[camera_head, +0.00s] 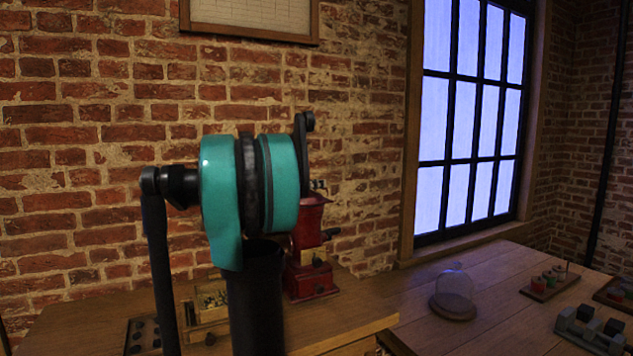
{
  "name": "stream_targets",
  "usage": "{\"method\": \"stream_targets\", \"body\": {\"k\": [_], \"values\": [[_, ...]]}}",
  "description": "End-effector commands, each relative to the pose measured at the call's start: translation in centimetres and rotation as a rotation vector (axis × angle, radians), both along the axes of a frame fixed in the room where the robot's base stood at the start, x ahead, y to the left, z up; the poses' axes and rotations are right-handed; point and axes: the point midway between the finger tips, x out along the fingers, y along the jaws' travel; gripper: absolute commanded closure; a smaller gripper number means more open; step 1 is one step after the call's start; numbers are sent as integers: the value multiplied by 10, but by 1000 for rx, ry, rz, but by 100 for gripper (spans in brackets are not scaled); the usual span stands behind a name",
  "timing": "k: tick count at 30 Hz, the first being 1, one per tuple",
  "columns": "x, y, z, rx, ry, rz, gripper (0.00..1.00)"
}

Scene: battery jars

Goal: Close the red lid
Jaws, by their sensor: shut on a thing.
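No red lid can be made out for certain. A red device (311,252) with a flared top and a small side handle stands on the wooden table behind my arm, and my arm hides its left side. A small red piece (538,284) sits on a wooden tray (540,295) at the right, too small to tell whether it is a lid. Another small red piece (615,294) lies at the far right edge. My gripper cannot be seen; my arm's large teal joint and dark links fill the middle of the view and may hide it.
A glass dome (455,283) on a round wooden base stands on the right table (420,325). Grey and dark blocks (590,328) sit at the lower right. A wooden box (208,303) and a dark tray (143,336) are at the lower left. A brick wall stands behind.

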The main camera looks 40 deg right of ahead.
Motion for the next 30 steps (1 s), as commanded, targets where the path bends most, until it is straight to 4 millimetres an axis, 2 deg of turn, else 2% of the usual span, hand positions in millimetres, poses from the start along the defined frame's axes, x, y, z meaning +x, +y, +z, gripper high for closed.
{"method": "stream_targets", "body": {"k": [20,21,25,26,30], "values": [[-5,1,-6,3,2,-3,100],[-5,1,-6,3,3,-3,82],[-5,1,-6,3,3,-2,66],[-5,1,-6,3,3,-2,63],[-4,1,-5,2,4,-2,63]]}}
